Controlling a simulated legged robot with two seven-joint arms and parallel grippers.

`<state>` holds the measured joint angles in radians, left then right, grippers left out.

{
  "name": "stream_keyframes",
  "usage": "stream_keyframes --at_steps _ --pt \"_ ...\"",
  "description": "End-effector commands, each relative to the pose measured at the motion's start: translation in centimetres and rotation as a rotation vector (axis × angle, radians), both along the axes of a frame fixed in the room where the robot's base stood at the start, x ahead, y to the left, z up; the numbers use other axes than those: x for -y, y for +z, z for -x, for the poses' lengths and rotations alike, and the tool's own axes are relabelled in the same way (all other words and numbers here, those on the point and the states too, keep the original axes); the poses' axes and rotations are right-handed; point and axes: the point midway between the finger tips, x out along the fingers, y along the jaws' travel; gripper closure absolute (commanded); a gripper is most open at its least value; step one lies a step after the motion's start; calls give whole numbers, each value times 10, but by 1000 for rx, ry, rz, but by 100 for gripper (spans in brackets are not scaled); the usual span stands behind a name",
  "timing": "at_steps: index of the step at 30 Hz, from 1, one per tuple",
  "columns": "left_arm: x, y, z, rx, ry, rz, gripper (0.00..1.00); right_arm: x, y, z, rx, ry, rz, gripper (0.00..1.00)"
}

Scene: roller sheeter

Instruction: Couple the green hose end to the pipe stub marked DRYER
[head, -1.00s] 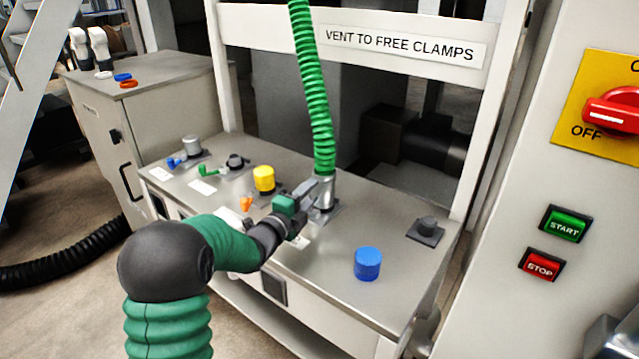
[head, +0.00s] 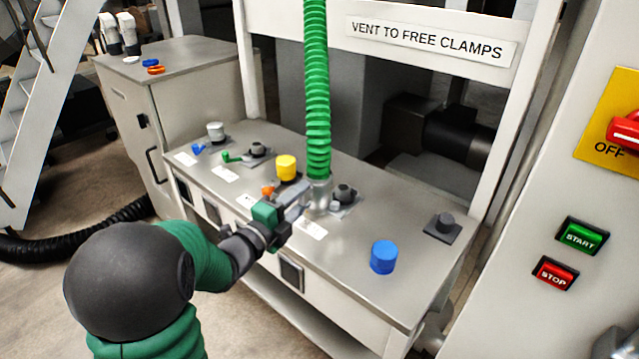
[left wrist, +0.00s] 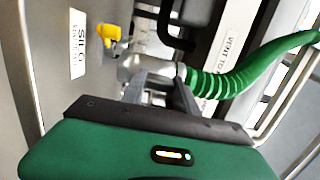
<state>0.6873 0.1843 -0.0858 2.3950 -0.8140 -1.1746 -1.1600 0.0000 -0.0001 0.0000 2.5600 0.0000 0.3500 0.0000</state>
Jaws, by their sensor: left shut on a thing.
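The green corrugated hose (head: 317,90) hangs from above and ends in a silvery metal coupling (head: 319,194). My left gripper (head: 302,204) is shut on this hose end and holds it just left of a dark stub (head: 344,192) on a square plate. The hose end looks clear of that stub. The left wrist view also shows the hose (left wrist: 215,84), its metal end (left wrist: 148,70) and the gripper fingers (left wrist: 155,88) around it. No DRYER label is readable; the labels on the bench are too small or covered. My right gripper is not in view.
A SILO label (left wrist: 78,43) shows in the wrist view. White frame posts stand behind; a START/STOP panel is at right.

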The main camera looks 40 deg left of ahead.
Motion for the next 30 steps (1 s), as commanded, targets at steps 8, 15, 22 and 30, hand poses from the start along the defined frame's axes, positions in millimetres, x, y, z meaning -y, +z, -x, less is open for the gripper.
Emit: stream_keyframes --at_steps 8,15,22,30 --pt "1 4 29 3 -1 -1 100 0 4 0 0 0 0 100" --pt "1 4 30 4 0 -1 100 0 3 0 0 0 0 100" --pt "1 14 30 4 0 -2 100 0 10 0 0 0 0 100" --pt "1 22 30 4 1 -2 100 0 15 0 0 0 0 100"
